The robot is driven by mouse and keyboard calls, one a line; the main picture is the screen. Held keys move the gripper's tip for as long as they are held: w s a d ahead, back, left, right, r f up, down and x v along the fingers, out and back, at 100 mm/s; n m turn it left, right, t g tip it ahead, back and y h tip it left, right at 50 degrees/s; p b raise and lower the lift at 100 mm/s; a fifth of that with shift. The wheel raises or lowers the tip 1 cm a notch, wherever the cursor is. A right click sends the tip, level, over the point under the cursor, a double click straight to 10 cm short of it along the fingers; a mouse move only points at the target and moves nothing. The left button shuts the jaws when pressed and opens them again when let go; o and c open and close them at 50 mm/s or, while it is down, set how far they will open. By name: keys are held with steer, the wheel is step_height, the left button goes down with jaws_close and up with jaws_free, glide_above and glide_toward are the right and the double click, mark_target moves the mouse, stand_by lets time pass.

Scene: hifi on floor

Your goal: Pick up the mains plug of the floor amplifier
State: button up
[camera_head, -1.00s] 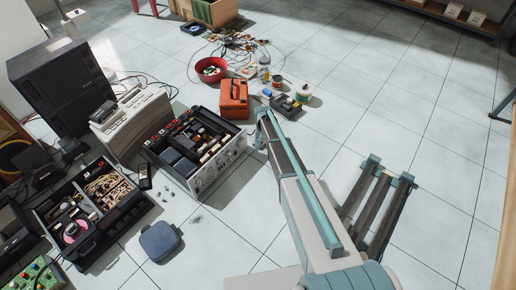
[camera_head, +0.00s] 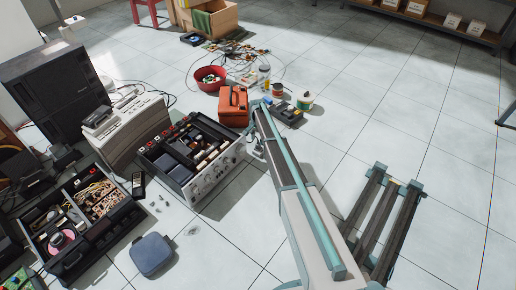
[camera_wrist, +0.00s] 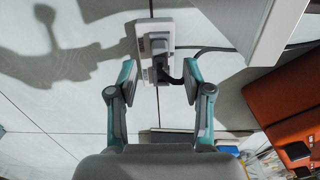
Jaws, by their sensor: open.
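The floor amplifier (camera_head: 207,181) is a silver-fronted unit with an open, filled top; its pale corner shows at upper right in the wrist view (camera_wrist: 270,25). A small white block (camera_wrist: 155,32) lies on the floor tiles, with a dark piece (camera_wrist: 160,68) at its near end and a black cable running right. This looks like the mains plug, but I cannot tell plug from socket. My gripper (camera_wrist: 160,76) is open, one finger on each side of the dark end, with gaps on both sides. In the head view my arm mostly hides the gripper beside the amplifier's right end.
An orange case (camera_head: 232,104) stands close behind the amplifier and on the right in the wrist view (camera_wrist: 285,100). A red bowl (camera_head: 211,84), tangled cables and small tools lie beyond. A blue pouch (camera_head: 152,254) lies in front.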

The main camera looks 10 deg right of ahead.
mark_target(258, 143)
step_height(258, 143, down, 5)
steer(key=b, duration=0.3)
steer(key=shift+w+d, duration=0.1)
jaws_close()
